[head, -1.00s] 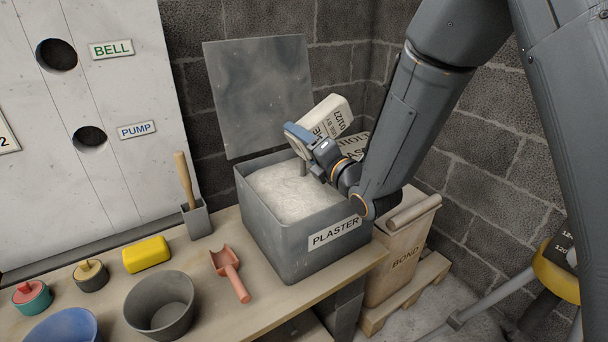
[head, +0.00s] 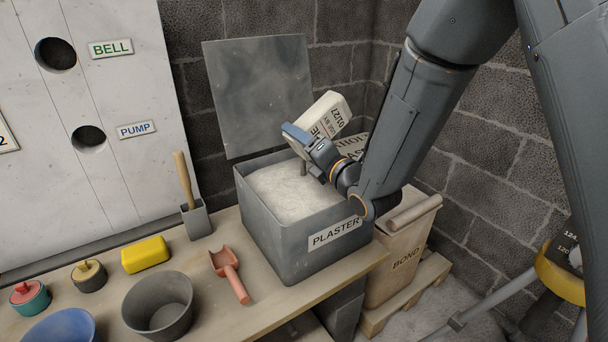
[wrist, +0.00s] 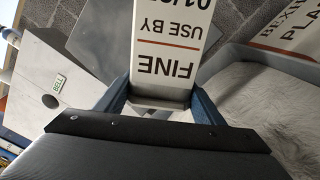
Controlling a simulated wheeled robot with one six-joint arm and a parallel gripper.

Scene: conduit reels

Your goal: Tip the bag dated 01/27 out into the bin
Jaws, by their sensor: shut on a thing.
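The white bag dated 01/27 (head: 332,110) is held tilted above the back right of the bin; its label also reads USE BY and FINE. My gripper (head: 302,136) is shut on the bag. In the wrist view the bag (wrist: 175,45) sits between the two blue fingers (wrist: 160,100), its print upside down. The grey bin (head: 290,255) is labelled PLASTER and stands on the bench. Its lid is open against the wall, and white powder lies inside. No stream from the bag shows, and its mouth cannot be made out.
Another lettered bag (head: 352,146) stands behind the bin, partly hidden by my arm. A BOND bag (head: 402,262) stands on a pallet to the right. A red scoop (head: 230,272), yellow sponge (head: 145,254) and grey bucket (head: 158,306) are on the bench at left.

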